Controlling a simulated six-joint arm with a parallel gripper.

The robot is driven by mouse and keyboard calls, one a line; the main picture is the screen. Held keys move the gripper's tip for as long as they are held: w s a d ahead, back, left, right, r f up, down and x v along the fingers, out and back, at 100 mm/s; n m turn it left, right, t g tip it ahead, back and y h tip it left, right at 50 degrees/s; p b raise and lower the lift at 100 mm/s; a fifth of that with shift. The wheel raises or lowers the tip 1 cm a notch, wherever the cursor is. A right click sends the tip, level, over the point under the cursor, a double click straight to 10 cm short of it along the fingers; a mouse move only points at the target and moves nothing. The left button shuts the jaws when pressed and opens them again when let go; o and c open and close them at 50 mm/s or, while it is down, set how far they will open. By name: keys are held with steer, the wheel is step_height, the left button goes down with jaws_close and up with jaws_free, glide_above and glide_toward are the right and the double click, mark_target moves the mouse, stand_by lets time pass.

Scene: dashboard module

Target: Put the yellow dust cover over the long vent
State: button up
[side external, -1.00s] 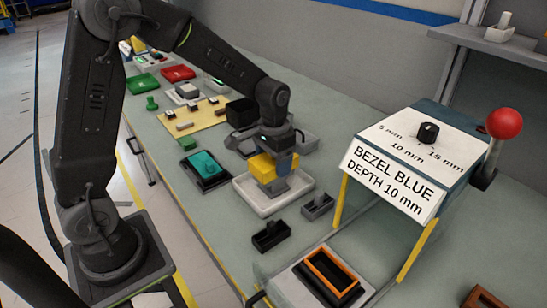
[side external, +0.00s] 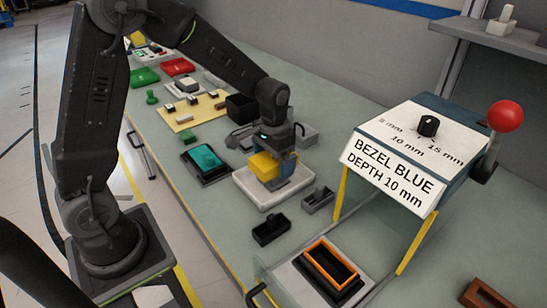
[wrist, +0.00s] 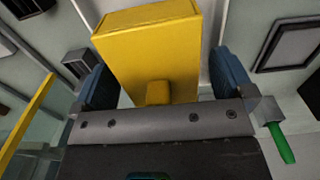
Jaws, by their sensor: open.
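The yellow dust cover (side external: 264,166) is a boxy block with a small knob, low over the white tray (side external: 246,190) in the side view. In the wrist view the cover (wrist: 150,45) fills the upper middle, its knob between my jaws. My gripper (side external: 275,172) is low at the cover. In the wrist view my gripper (wrist: 165,88) is open, with a blue finger on each side and gaps between the fingers and the knob. The cover's underside is hidden. I cannot tell for sure which part is the long vent.
A black slotted block (side external: 271,229) and a grey one (side external: 318,199) stand in front of the tray. A teal-topped black part (side external: 205,161) lies to its left. The labelled machine (side external: 425,150) with a red knob stands at right, an orange frame (side external: 331,264) at front.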

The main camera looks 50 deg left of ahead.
step_height(320, 180, up, 14)
stand_by(0.6)
steer(key=shift+s, duration=0.1)
steer(key=s+d+r+t, duration=0.2)
steer(key=s+t, duration=0.3)
steer(key=s, duration=1.3)
steer(key=shift+s+d+t, duration=0.3)
steer(key=shift+s+d, duration=0.05)
steer(key=shift+d, duration=0.35)
steer(key=shift+r, duration=0.1)
